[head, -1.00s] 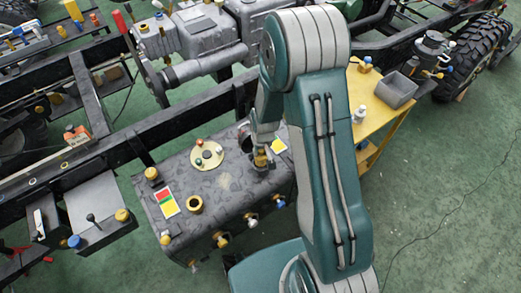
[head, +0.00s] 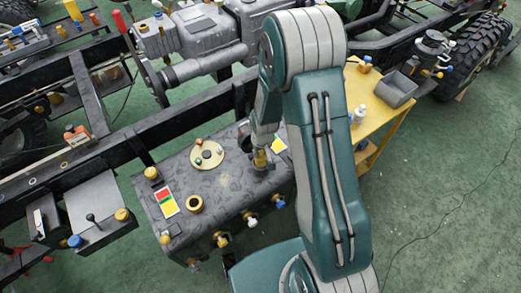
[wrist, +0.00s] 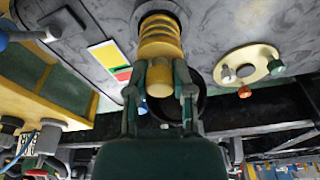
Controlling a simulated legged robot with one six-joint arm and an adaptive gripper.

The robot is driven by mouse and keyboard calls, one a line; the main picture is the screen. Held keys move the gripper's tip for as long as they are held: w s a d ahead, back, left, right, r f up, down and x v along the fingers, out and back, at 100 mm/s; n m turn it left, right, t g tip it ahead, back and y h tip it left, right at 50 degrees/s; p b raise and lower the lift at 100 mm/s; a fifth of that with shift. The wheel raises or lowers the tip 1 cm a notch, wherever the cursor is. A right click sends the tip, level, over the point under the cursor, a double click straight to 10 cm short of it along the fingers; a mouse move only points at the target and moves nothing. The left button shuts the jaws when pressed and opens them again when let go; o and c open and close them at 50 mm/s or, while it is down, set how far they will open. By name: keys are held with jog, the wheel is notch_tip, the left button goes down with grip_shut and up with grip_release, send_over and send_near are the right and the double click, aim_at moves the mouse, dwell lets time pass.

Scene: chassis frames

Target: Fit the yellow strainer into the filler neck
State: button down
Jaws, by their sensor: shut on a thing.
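The yellow strainer (wrist: 160,38) has a ribbed body and a smooth end. My gripper (wrist: 161,80) is shut on the smooth end, one finger on each side. In the head view the strainer (head: 260,158) stands roughly upright under my gripper, low over the dark grey tank. The filler neck (wrist: 178,8) shows as a grey ring around the strainer's far end at the top of the wrist view. How deep the strainer sits in it is hidden.
A dark round opening or cap (wrist: 188,106) lies just beside the gripper. The tank top (head: 225,182) also carries a cream disc with knobs (head: 207,155), a brass ring (head: 195,204) and coloured labels (head: 167,203). A yellow bench (head: 372,107) stands to the right.

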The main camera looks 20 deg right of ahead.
aim_at(261, 156)
jog(key=shift+f, duration=2.6)
jog(key=shift+c, duration=2)
grip_release()
jog(key=shift+r, duration=0.1)
jog(key=r, duration=0.3)
jog(key=s+r, duration=0.1)
jog(key=r, duration=0.7)
jog(key=shift+s+r, duration=0.25)
jog(key=shift+s, duration=0.15)
